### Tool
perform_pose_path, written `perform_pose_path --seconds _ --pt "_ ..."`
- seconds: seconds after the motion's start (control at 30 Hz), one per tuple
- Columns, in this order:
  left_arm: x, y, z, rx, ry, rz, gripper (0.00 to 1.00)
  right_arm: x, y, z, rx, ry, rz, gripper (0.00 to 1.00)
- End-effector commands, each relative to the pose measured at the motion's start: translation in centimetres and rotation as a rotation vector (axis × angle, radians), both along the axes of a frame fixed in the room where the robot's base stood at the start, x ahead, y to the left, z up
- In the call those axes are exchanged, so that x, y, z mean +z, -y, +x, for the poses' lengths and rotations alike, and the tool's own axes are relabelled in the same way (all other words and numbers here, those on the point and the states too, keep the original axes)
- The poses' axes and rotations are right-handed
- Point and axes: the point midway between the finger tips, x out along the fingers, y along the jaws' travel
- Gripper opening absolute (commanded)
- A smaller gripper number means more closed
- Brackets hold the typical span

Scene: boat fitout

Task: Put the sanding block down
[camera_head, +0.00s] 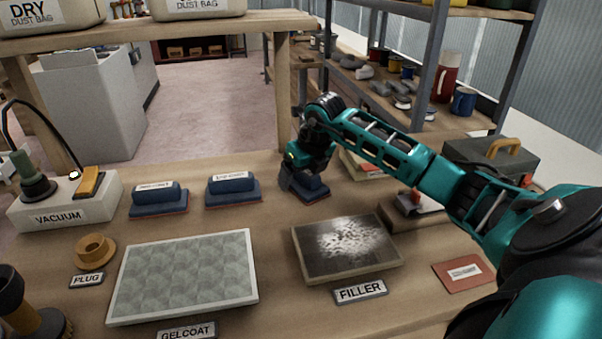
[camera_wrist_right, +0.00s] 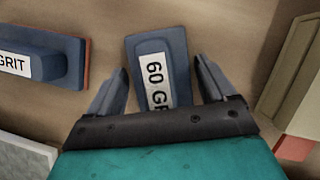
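The sanding block in the right wrist view (camera_wrist_right: 158,62) is dark blue with a white label reading "60 GR", partly cut off by my gripper. In the head view this block (camera_head: 312,188) sits on the wooden bench (camera_head: 225,222), right of two similar blocks, and is partly hidden by my right gripper. My right gripper (camera_wrist_right: 160,72) is over the block with one finger on each side. The fingers are spread, with narrow gaps between them and the block. In the head view my right gripper (camera_head: 299,183) is low at the bench.
Two labelled blue blocks (camera_head: 158,197) (camera_head: 233,187) stand to the left. A gelcoat panel (camera_head: 185,275) and a filler panel (camera_head: 347,246) lie in front. A vacuum box (camera_head: 65,208) is at far left, and a grey toolbox (camera_head: 490,160) at right.

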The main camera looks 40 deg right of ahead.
Motion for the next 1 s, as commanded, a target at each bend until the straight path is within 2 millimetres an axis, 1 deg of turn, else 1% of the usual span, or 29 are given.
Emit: perform_pose_path --seconds 0.03,0.1,0.13,0.33,0.47,0.57,0.9,1.0 --pt "0.0 0.0 0.0 -0.001 0.001 0.001 0.43 0.0 0.0 0.0 0.000 0.000 0.000 0.89" --pt "0.0 0.0 0.1 -0.001 0.001 0.001 0.43 0.0 0.0 0.0 0.000 0.000 0.000 0.96" --pt "0.1 0.0 0.1 -0.001 0.001 0.001 0.43 0.0 0.0 0.0 0.000 0.000 0.000 0.97" --pt "0.1 0.0 0.1 -0.001 0.002 0.000 0.43 0.0 0.0 0.0 0.000 0.000 0.000 0.97" --pt "0.4 0.0 0.1 0.000 0.006 0.001 0.43 0.7 0.0 -0.1 0.000 0.001 -0.001 0.97" --pt "0.5 0.0 0.2 0.000 0.010 0.000 0.43 2.1 0.0 -0.7 0.000 0.003 -0.003 0.97" --pt "0.3 -0.3 0.0 0.003 0.003 0.006 0.43 8.7 -0.3 -3.4 0.001 0.004 -0.004 0.97" --pt "0.2 -0.4 -0.1 0.004 0.001 0.008 0.43 10.0 -0.4 -4.0 0.000 0.003 -0.003 0.97"
